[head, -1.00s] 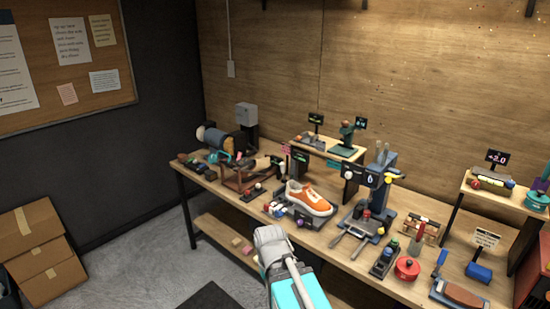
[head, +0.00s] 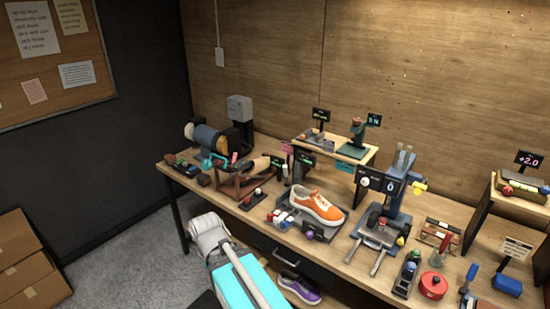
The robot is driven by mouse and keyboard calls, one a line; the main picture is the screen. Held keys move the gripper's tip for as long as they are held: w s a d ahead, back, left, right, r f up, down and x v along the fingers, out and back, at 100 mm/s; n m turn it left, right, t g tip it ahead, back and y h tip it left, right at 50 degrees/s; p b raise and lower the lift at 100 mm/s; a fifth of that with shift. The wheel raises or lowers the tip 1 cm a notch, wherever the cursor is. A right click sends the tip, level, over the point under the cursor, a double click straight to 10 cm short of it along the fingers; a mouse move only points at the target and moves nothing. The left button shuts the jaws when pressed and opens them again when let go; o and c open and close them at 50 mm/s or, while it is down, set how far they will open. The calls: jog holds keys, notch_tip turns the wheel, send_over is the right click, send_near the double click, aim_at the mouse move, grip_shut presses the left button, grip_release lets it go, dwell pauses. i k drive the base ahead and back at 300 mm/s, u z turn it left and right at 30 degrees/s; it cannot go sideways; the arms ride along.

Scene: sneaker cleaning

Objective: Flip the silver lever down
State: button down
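I cannot make out for certain which part is the silver lever. A blue-grey press (head: 393,205) stands on the bench, with two upright grey prongs (head: 404,160) at its top and two bars sticking out at its front. My white and turquoise arm (head: 235,272) reaches up from the bottom edge, in front of the bench. My gripper cannot be made out in this view.
An orange sneaker (head: 318,206) sits on a dark stand on the wooden bench (head: 335,258). A red round pot (head: 433,285) and a dark block with coloured knobs stand at the front right. A purple shoe (head: 300,288) lies below the bench. Cardboard boxes (head: 25,265) stand at left.

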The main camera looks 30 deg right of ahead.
aim_at(284, 167)
jog(key=z, duration=0.4)
jog(key=i, duration=0.85)
jog(key=z, duration=0.75)
